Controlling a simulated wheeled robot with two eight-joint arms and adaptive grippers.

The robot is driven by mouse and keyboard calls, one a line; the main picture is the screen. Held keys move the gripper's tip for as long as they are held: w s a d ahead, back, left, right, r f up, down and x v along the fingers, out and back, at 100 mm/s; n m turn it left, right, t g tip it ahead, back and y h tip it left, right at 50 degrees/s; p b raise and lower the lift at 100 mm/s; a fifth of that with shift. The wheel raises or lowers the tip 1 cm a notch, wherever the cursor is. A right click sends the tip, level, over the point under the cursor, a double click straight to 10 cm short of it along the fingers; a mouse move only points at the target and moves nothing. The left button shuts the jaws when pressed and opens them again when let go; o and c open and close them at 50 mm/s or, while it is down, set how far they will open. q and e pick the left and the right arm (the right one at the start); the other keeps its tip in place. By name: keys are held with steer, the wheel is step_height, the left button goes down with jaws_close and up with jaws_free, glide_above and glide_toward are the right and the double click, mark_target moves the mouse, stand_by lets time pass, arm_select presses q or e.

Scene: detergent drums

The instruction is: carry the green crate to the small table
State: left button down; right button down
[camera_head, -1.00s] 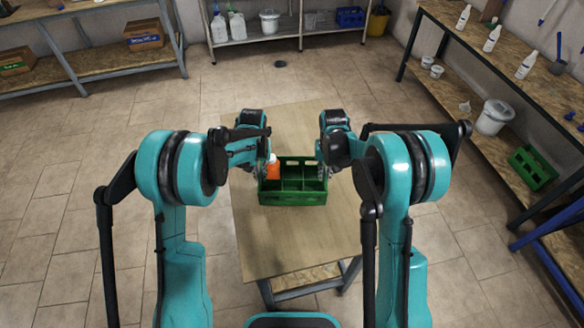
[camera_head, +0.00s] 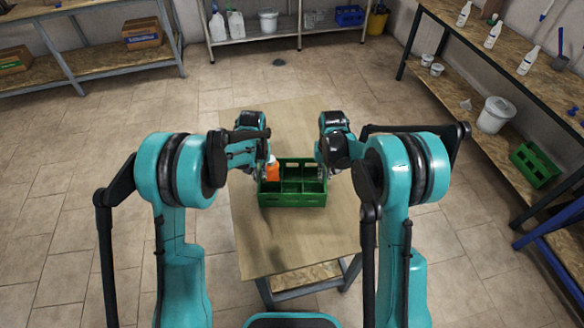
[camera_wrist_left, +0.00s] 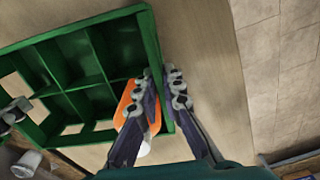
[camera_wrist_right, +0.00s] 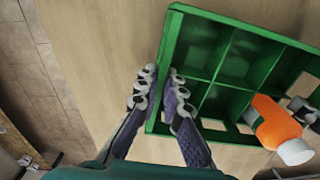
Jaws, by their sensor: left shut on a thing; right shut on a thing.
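The green crate (camera_head: 292,199) is over a wood-topped table (camera_head: 262,240) in the middle of the head view; I cannot tell whether it touches the top. It is divided into compartments. An orange bottle with a white cap (camera_head: 273,168) stands in a left compartment; the others I can see look empty. My left gripper (camera_wrist_left: 162,85) is shut on the crate's left end wall, one finger inside and one outside. My right gripper (camera_wrist_right: 160,86) is shut on the opposite end wall in the same way. In the head view the fingertips are partly hidden by the wrists.
A second green crate (camera_head: 535,164) and a white bucket (camera_head: 495,114) are on the lower shelf of the right workbench. A shelf with jugs (camera_head: 236,26) stands at the back, and a left rack holds cardboard boxes (camera_head: 142,36). The floor around the table is open.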

arm_select(q)
steer(key=shift+f+b, duration=0.55)
steer(key=shift+f, duration=0.2)
arm_select(e)
steer(key=shift+f, duration=0.75)
arm_select(q)
steer(key=c, duration=1.7)
jaws_free()
steer(key=shift+r, duration=0.15)
arm_select(e)
steer(key=c, duration=1.7)
jaws_free()
steer(key=shift+r, duration=0.15)
arm_select(q)
steer(key=shift+r, duration=0.1)
arm_select(e)
steer(key=shift+r, duration=0.1)
arm_select(q)
step_height(320, 180, up, 12)
steer(key=shift+f, duration=0.1)
arm_select(e)
step_height(320, 180, up, 12)
steer(key=shift+f, duration=0.1)
